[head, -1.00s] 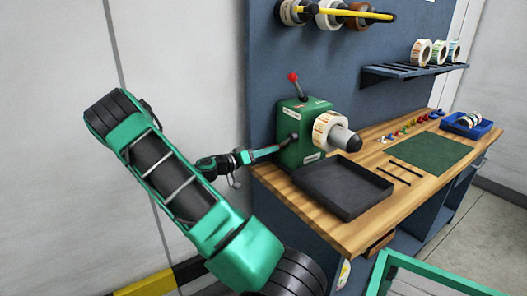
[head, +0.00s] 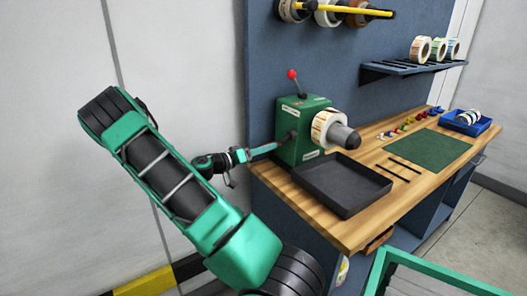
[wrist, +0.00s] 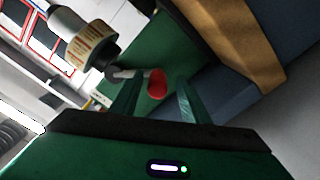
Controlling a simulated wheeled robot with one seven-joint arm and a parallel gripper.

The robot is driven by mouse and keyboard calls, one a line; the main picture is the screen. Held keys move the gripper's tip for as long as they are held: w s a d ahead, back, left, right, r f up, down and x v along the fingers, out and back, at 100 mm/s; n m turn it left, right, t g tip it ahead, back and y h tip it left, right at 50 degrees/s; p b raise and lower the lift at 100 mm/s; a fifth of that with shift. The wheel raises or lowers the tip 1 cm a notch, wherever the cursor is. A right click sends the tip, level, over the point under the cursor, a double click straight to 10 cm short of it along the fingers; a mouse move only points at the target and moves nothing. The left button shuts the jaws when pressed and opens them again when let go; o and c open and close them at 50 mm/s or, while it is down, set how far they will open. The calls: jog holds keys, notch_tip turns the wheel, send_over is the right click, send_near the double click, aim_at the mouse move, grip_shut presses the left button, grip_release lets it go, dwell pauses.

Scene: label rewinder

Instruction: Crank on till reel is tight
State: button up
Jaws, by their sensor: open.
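The green label rewinder (head: 313,114) stands at the bench's left end. A white label reel (head: 324,130) sits on its spindle, whose dark end (head: 346,138) points right. My gripper (head: 280,144) is at the rewinder's left side, by a dark hub. In the wrist view my gripper (wrist: 157,100) is open, with a red knob (wrist: 157,84) between its fingers, apparently at the end of a grey crank arm (wrist: 125,73). I cannot tell whether the fingers touch it. The reel shows there too (wrist: 90,46). Its tightness cannot be told.
A red-balled lever (head: 292,75) stands on top of the rewinder. A black tray (head: 342,203) lies in front, a green mat (head: 428,152) to the right. A blue bin (head: 466,126) is at the far end. A wall (head: 190,50) stands behind my arm.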

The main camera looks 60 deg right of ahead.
jog(key=v, duration=1)
dwell(0.3)
jog(key=s+a+f+n+t+y, duration=0.15)
jog(key=s+a+y, duration=0.35)
jog(key=s+y, duration=0.5)
jog(key=s+a+r+n+t+y, duration=0.2)
jog(key=s+a, duration=0.4)
jog(key=a, duration=0.4)
jog(key=s+a+r+n+t+y, duration=0.3)
jog(key=s+a+n+y, duration=0.1)
jog(key=a, duration=0.6)
jog(key=shift+s+a+r+n+y, duration=0.25)
jog(key=shift+s+n+y, duration=0.15)
jog(key=shift+s+n, duration=0.45)
